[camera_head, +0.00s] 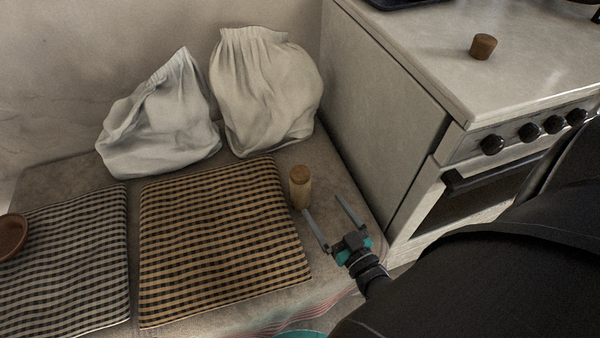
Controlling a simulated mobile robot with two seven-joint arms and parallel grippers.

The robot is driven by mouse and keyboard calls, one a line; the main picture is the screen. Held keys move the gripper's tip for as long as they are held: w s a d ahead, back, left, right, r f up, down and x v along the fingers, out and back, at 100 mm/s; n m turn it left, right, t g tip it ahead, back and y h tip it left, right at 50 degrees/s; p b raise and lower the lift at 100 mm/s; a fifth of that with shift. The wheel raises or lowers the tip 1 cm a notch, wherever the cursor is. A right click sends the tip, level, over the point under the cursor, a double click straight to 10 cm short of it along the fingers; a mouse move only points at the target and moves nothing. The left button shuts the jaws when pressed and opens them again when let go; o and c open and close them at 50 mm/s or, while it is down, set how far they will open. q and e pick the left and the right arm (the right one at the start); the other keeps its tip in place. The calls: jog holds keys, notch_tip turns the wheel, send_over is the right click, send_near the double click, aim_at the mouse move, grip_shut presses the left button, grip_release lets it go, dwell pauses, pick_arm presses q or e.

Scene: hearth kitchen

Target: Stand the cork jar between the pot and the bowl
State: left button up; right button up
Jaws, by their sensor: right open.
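The cork jar (300,188), a small pale jar with a brown cork top, stands upright on the bench beside the right edge of the brown checked cushion. My right gripper (322,204) is open and empty, its two fingers pointing toward the back of the bench. Its left fingertip is close to the jar's lower right side; I cannot tell if they touch. A brown bowl (11,238) is cut off by the left edge, on the grey checked cushion. I see no clear pot. My left gripper is not in view.
Two white cloth sacks (265,90) stand at the back of the bench. The brown checked cushion (220,240) fills its middle. A white stove (400,100) rises at the right, with a small brown cork-like piece (483,47) on top.

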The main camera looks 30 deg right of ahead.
aim_at(306, 181)
jog(key=w+b, duration=0.1)
jog(key=w, duration=0.2)
jog(key=w+b, duration=0.1)
jog(key=w, duration=0.5)
jog(key=shift+d+b, duration=0.35)
jog(key=shift+b, duration=0.05)
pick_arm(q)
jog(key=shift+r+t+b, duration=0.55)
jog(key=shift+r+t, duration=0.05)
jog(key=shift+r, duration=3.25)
pick_arm(e)
jog(key=shift+w+f, duration=0.1)
jog(key=shift+w, duration=1.3)
jog(key=shift+w+b, duration=0.7)
jog(key=shift+w, duration=0.4)
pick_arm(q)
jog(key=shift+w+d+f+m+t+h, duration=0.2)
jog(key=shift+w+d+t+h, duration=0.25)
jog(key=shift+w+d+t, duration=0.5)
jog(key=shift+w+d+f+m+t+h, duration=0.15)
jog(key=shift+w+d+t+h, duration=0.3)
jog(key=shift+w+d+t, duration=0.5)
pick_arm(e)
jog(key=shift+w, duration=0.55)
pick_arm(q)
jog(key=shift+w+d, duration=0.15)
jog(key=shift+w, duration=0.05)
pick_arm(e)
grip_shut()
